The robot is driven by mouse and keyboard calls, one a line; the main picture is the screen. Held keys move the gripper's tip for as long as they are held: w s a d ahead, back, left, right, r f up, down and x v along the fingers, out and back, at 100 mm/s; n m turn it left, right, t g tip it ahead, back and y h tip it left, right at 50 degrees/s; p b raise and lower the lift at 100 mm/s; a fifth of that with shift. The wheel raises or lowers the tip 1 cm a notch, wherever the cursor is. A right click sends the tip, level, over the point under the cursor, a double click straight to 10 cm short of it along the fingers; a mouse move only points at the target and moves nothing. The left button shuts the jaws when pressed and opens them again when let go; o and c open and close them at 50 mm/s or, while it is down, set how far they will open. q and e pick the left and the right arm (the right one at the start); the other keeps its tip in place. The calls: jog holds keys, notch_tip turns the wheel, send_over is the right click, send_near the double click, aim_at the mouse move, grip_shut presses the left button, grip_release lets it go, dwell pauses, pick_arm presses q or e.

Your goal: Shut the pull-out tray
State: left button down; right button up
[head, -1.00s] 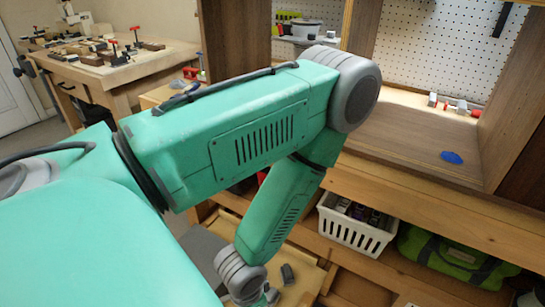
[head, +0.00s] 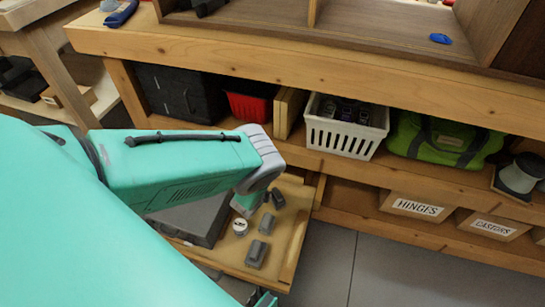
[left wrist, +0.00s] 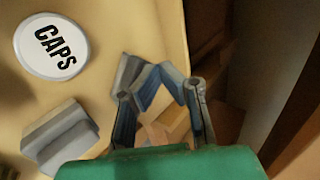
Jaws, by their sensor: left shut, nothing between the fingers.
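The wooden pull-out tray (head: 298,246) juts out from under the bench, low in the middle of the head view. It bears a large grey case (head: 190,222), a round white-lidded container (head: 240,228) and several small grey blocks (head: 257,252). In the left wrist view the tray floor (left wrist: 130,28) fills the left side, with the lid marked CAPS at upper left. My left gripper (left wrist: 160,72) is shut and empty there, close to the tray's edge and overlapping a grey block in the picture; contact cannot be told. I cannot make out its fingers in the head view.
A white basket (head: 345,128), a red bin (head: 248,106), a black case (head: 178,95) and a green bag (head: 440,140) stand on the shelf above. Boxes marked HINGES (head: 418,207) and CASTORS (head: 492,224) sit lower right. Bare floor (head: 350,265) lies right of the tray.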

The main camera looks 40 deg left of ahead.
aim_at(270, 189)
pick_arm(q)
jog(key=b+x, duration=0.6)
jog(key=x, duration=0.4)
jog(key=shift+s+f, duration=0.15)
jog(key=shift+s, duration=0.05)
jog(key=shift+w+a+r+b, duration=0.15)
jog(key=shift+w+b, duration=0.2)
jog(key=shift+w, duration=0.25)
jog(key=shift+w+a+r+b, duration=0.15)
jog(key=shift+w+b, duration=0.2)
jog(key=shift+w, duration=0.25)
jog(key=shift+w+a, duration=0.1)
jog(key=shift+w, duration=0.4)
jog(key=shift+r, duration=0.1)
jog(key=shift+w+a, duration=0.1)
